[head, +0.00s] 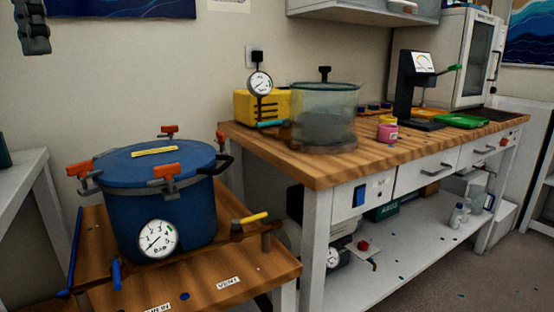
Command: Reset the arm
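My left gripper (34,46) hangs at the upper left corner of the head view, dark grey and partly cut off by the edge. It is in the air in front of the wall, apart from everything on the benches. Its fingers are too small and dark to tell whether they are open or shut. Nothing visible hangs from it. My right gripper is not in view.
A blue pressure pot (190,215) with red-handled clamps stands on a low wooden stand (240,268). A wooden bench (330,166) holds a clear chamber (325,115), a yellow box (243,106), a pink cup (387,132), a black press (408,85) and a green tray (461,121).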

